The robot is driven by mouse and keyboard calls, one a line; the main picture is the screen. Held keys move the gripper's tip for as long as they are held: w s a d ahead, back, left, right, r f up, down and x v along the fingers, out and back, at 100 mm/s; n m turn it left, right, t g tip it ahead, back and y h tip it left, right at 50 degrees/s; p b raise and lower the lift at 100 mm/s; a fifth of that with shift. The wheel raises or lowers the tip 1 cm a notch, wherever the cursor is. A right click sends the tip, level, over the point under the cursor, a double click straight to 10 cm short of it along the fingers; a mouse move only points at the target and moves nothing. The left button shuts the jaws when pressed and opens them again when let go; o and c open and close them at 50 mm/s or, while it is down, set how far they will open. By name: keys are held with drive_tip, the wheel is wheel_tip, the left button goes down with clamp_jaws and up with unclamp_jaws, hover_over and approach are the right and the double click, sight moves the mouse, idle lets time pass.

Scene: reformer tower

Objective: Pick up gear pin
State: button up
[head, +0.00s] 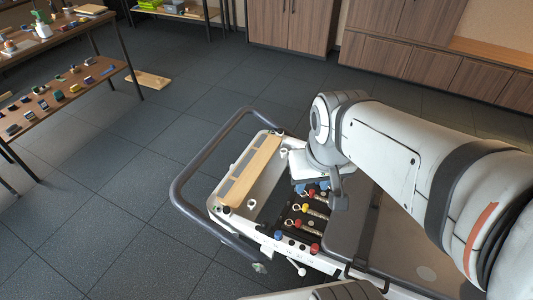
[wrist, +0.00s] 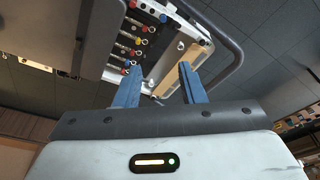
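In the head view, my gripper is over the tray's far right side, next to the coloured parts, mostly hidden by my arm.
The cart has a grey rail (head: 178,188) around its end and a tan wooden strip (head: 250,170) beside the parts. A shelf table (head: 70,85) with many small items stands at left. Wooden cabinets (head: 430,65) line the back.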

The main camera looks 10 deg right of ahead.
drive_tip(key=shift+o, duration=0.4)
drive_tip(key=shift+a, duration=0.2)
drive_tip(key=shift+o, duration=0.8)
drive_tip(key=shift+w+f, duration=0.1)
drive_tip(key=shift+f, duration=0.15)
drive_tip(key=shift+o, duration=0.8)
drive_tip(key=w+f+n+b, duration=0.2)
drive_tip(key=w+f+b, duration=0.7)
drive_tip(key=f, duration=0.4)
drive_tip(key=shift+f+n+g, duration=0.3)
drive_tip(key=shift+f+g, duration=0.05)
drive_tip(key=shift+g, duration=0.05)
drive_tip(key=n+g+b, duration=0.2)
drive_tip(key=n+b, duration=0.4)
drive_tip(key=b, duration=1.1)
hover_over(279, 233)
drive_tip(key=f, duration=4.3)
drive_tip(key=shift+w+a+f, duration=0.1)
drive_tip(key=shift+w+f, duration=0.05)
drive_tip(key=shift+w, duration=0.15)
drive_tip(key=shift+m, duration=0.3)
drive_tip(key=shift+s+f+b, duration=0.2)
drive_tip(key=shift+f+b, duration=0.45)
drive_tip(key=shift+f, duration=0.85)
drive_tip(key=shift+s+f+b, duration=0.15)
drive_tip(key=shift+f+b, duration=0.45)
drive_tip(key=shift+f, duration=0.85)
